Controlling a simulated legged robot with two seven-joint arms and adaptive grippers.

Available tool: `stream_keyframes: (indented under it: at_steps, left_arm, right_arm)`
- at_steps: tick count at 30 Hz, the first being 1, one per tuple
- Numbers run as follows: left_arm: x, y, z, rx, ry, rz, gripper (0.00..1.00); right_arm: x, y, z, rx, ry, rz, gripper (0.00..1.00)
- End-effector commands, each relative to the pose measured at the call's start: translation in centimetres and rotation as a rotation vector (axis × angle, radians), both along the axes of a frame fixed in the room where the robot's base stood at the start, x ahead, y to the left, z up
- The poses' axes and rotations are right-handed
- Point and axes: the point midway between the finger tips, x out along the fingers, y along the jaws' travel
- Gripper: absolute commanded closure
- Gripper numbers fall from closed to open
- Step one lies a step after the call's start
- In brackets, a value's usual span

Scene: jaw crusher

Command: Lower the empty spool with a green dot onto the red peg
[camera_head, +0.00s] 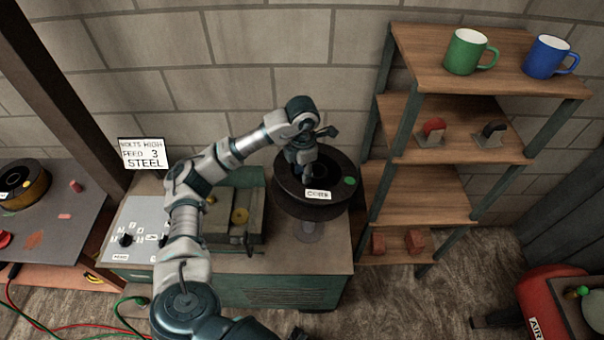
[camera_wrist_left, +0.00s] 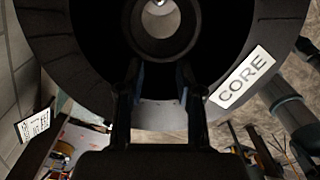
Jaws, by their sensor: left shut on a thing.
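The dark empty spool (camera_head: 337,172), with a green dot (camera_head: 350,181) and a white CORE label (camera_head: 318,194), is held above the right end of the green cabinet. My left gripper (camera_head: 304,174) is shut on it near its centre hole. In the left wrist view the spool (camera_wrist_left: 75,50) fills the top, with the gripper's fingers (camera_wrist_left: 159,78) at the hub's near side. Below the spool in the head view a pale grey upright piece (camera_head: 309,229) stands on the cabinet top. No peg that is clearly red shows there. My right gripper is not in view.
A wooden shelf (camera_head: 415,205) with mugs and small items stands close on the right. The green cabinet (camera_head: 285,287) carries a switch panel (camera_head: 135,232) on its left. A yellow-dotted spool (camera_head: 24,184) and a red piece (camera_head: 5,239) are on the left bench.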

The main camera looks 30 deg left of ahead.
Motion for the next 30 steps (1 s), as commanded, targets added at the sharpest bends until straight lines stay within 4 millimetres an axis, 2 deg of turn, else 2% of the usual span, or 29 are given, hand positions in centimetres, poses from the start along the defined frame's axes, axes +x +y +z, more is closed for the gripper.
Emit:
stream_keyframes:
  at_steps: [1,8,30]
  left_arm:
    - [0.0,0.1,0.8,-0.001,-0.002,0.001,1.00]
    - [0.0,0.1,2.8,0.000,-0.001,0.002,1.00]
    - [0.0,0.1,9.3,0.000,-0.001,0.001,1.00]
  right_arm:
    - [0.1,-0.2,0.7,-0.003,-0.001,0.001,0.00]
    - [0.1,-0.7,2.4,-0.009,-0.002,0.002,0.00]
    - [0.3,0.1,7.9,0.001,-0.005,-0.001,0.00]
